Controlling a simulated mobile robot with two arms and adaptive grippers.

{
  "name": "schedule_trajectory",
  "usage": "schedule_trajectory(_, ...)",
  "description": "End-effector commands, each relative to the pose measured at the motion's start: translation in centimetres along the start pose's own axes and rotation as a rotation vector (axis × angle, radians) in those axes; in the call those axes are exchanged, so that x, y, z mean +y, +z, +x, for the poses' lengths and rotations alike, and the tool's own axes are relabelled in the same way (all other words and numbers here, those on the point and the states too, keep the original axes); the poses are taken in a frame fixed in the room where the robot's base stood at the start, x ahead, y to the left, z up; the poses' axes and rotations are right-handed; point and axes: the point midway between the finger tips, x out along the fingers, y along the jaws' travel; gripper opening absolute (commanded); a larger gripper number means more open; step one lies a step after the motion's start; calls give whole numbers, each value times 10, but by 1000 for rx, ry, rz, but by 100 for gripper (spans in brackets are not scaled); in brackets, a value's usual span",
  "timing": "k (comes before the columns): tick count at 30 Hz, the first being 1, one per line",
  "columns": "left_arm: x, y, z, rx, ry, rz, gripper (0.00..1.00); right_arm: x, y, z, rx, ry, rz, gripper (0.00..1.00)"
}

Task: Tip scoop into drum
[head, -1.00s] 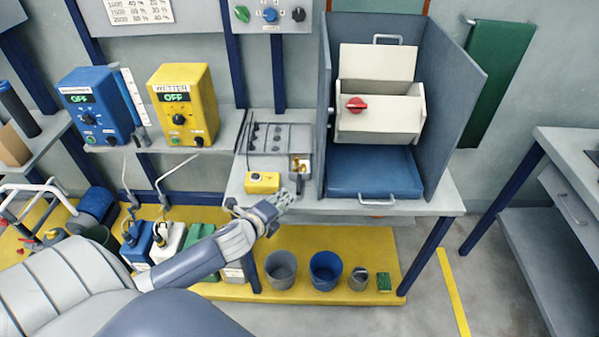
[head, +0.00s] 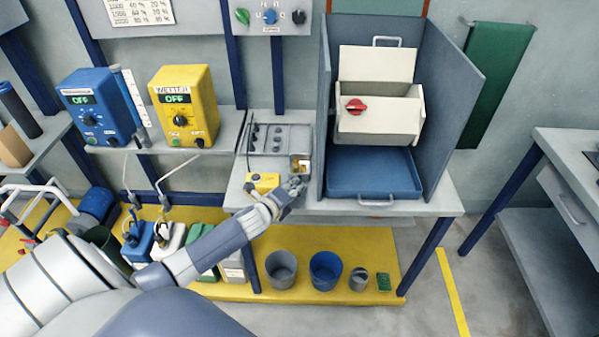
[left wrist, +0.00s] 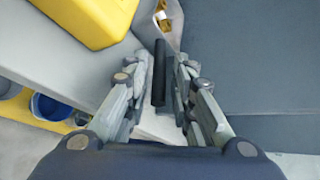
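The drum (head: 378,116) is a cream box with a red knob, standing in a grey booth above a blue tray (head: 372,191). Its cream lid (head: 376,64) stands raised behind it. The small scoop with brass-coloured pieces (head: 301,164) is at the right end of the grey bench unit, left of the booth; it also shows in the left wrist view (left wrist: 168,18). My left gripper (head: 295,186) is just in front of it. In the left wrist view its fingers (left wrist: 163,75) stand either side of a dark upright bar, perhaps the scoop's handle; whether they grip it is unclear.
A yellow box (head: 262,183) sits close to my gripper's left. The booth's grey side wall (head: 322,120) rises close on the right. Buckets (head: 326,270) stand on the yellow platform below the bench.

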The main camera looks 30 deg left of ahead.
Motion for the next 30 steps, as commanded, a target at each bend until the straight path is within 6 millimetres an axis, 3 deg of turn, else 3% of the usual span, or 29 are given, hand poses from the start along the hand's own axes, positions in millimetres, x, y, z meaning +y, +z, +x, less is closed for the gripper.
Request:
schedule_trajectory(7, 1, 1, 24, -1, 1, -1, 23, 0, 0, -2, 0, 0, 0, 40)
schedule_trajectory(17, 1, 0, 28, 0, 0, -1, 23, 0, 0, -2, 0, -1, 0, 40)
schedule_trajectory(18, 1, 0, 28, 0, 0, -1, 21, -1, 0, -2, 0, -1, 0, 40)
schedule_trajectory(21, 1, 0, 28, 0, 0, -1, 0, -1, 0, -2, 0, -2, 0, 40)
schedule_trajectory(30, -1, 1, 28, -1, -3, 0, 0, -4, -1, -2, 1, -5, 0, 40)
